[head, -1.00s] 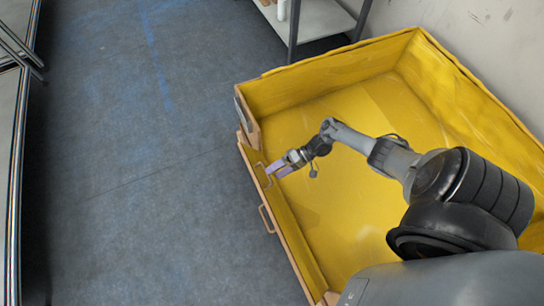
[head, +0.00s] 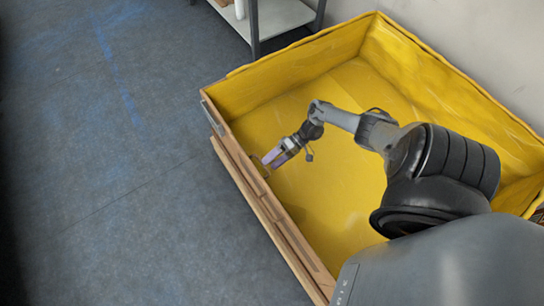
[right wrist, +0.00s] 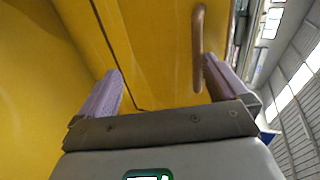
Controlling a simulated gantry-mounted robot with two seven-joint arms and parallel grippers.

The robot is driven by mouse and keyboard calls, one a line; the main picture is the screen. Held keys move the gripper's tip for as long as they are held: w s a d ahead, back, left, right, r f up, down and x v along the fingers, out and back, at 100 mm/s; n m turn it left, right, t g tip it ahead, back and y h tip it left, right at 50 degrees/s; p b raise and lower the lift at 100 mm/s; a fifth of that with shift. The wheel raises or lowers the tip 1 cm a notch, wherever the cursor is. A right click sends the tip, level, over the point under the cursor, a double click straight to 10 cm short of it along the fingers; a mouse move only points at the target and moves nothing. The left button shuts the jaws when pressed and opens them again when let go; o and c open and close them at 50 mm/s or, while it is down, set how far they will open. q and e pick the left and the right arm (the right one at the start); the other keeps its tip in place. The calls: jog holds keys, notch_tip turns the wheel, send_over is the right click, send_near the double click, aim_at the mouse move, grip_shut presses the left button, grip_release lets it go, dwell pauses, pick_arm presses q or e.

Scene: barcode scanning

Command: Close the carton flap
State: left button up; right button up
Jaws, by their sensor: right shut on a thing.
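The carton is a large open-topped box (head: 375,22), yellow inside with brown edges, in the head view. Its flap (head: 275,228) runs along the left side and stands close to upright, its brown edge beside the carton's rim. My right gripper (head: 268,164) is at the flap's top edge, reaching across from inside the carton. In the right wrist view a brown handle (right wrist: 197,48) on the yellow panel lies by the right finger of the right gripper (right wrist: 163,75). My left gripper is not in view.
A grey shelf (head: 280,17) stands behind the carton at the top. A pale wall (head: 480,45) is close along the carton's right side. The dark floor (head: 100,150) left of the carton is clear.

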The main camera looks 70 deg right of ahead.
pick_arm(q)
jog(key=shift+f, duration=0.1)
pick_arm(e)
jog(key=shift+s+a+f, duration=0.2)
jog(key=shift+a+f, duration=0.05)
jog(key=shift+f, duration=0.5)
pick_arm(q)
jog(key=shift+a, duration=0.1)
pick_arm(e)
jog(key=shift+d, duration=0.1)
jog(key=shift+s+d+r, duration=0.2)
jog(key=shift+d+r, duration=0.1)
jog(key=shift+d, duration=0.1)
jog(key=shift+d+r, duration=0.25)
jog(key=c, duration=0.7)
pick_arm(q)
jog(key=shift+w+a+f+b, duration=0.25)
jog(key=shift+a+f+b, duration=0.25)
jog(key=shift+b, duration=0.1)
pick_arm(e)
jog(key=r+v, duration=0.1)
jog(key=v, duration=0.8)
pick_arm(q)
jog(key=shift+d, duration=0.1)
pick_arm(e)
jog(key=shift+d, duration=0.15)
jog(key=shift+w, duration=0.1)
